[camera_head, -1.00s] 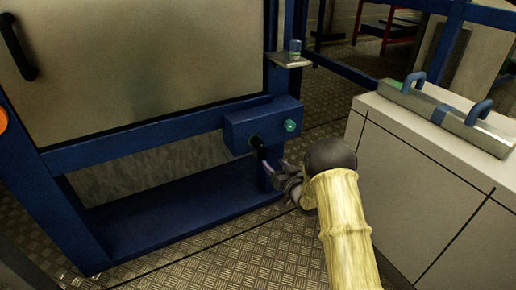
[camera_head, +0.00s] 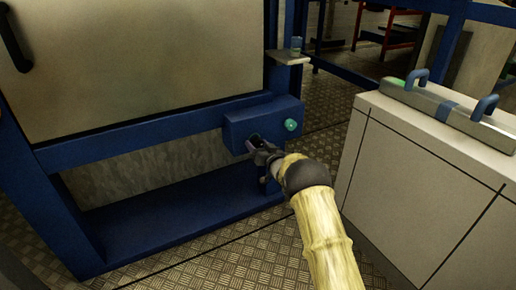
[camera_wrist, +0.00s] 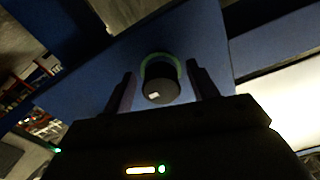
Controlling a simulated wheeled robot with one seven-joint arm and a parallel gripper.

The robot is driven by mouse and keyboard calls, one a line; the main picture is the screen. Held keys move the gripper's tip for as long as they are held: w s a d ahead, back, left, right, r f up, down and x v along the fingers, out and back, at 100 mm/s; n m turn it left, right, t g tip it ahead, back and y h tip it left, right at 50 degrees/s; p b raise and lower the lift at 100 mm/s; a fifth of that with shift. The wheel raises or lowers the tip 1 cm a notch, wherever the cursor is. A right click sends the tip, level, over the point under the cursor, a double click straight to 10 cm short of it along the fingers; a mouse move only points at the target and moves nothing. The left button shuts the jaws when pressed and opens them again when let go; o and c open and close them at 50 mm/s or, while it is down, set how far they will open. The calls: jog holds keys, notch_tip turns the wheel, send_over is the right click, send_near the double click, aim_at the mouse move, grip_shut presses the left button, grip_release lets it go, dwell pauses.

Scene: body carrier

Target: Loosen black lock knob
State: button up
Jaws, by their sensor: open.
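The black lock knob (camera_wrist: 161,85) shows in the wrist view, with a small white mark on its face and a green ring around its base. It sits on the blue box (camera_head: 237,120) of the blue frame. My gripper (camera_wrist: 162,88) is open, with one finger on each side of the knob and a visible gap to each. In the head view my gripper (camera_head: 257,147) is at the front of the box and hides most of the knob. I cannot tell whether a finger touches it.
A teal-green button (camera_head: 290,125) is on the same box, just right of my gripper. A small shelf (camera_head: 287,57) with a cup-like item (camera_head: 296,44) is above. A pale cabinet (camera_head: 425,170) with a handled metal bar (camera_head: 447,112) stands on the right. Textured metal floor (camera_head: 225,262) lies in front.

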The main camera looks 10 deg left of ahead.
jog(key=shift+w+a, duration=0.1)
jog(key=shift+w, duration=0.05)
jog(key=c, duration=1)
